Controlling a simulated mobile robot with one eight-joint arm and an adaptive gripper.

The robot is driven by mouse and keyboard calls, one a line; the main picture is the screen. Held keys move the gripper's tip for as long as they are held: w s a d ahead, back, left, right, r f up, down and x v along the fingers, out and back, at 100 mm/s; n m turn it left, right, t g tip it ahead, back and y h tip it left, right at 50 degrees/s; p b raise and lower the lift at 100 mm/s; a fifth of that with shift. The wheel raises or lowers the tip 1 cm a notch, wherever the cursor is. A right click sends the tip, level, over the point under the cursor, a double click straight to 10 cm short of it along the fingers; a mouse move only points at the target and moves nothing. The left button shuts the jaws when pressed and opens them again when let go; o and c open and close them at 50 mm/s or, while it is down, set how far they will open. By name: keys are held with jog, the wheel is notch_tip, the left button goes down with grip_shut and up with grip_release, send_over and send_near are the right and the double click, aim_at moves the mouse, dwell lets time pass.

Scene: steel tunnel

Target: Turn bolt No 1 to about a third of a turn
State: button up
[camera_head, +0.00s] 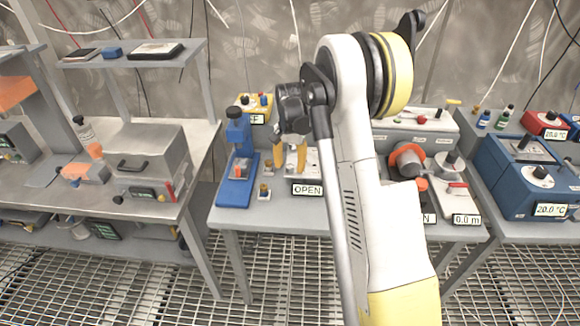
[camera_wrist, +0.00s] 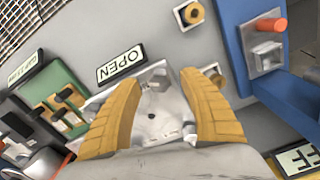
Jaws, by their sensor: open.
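Two small brass bolts on square light plates are in view. In the head view one bolt (camera_head: 264,190) is at the table's front and another (camera_head: 268,168) is just behind it. In the wrist view one bolt (camera_wrist: 190,13) is at the top and the other (camera_wrist: 213,76) is partly hidden by the right finger. No number is readable on either, so I cannot tell which is No 1. My gripper (camera_head: 289,160), with yellow fingers, is open and empty. In the wrist view my gripper (camera_wrist: 160,84) straddles a light metal box (camera_wrist: 153,108), not a bolt.
An OPEN sign (camera_head: 307,189) stands before the box. A blue stand (camera_head: 236,170) with an orange part is left of the bolts. In the wrist view a green panel (camera_wrist: 55,95) with levers lies left. Between the bolts and stand is a narrow gap.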

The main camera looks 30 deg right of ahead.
aim_at(290, 166)
notch_tip(290, 166, up, 11)
jog(key=shift+r, duration=0.2)
dwell(0.4)
jog(key=s+a+r+n+t, duration=0.3)
jog(key=s+a+r+n, duration=0.2)
jog(key=s+a+r, duration=0.6)
jog(key=s+a+f+n+t, duration=0.2)
jog(key=s+a, duration=0.1)
jog(key=s, duration=0.5)
jog(key=s+a+f+n+t, duration=0.2)
jog(key=s+a+n, duration=0.1)
jog(key=s, duration=0.5)
jog(key=shift+s+a, duration=0.15)
jog(key=shift+a, duration=0.5)
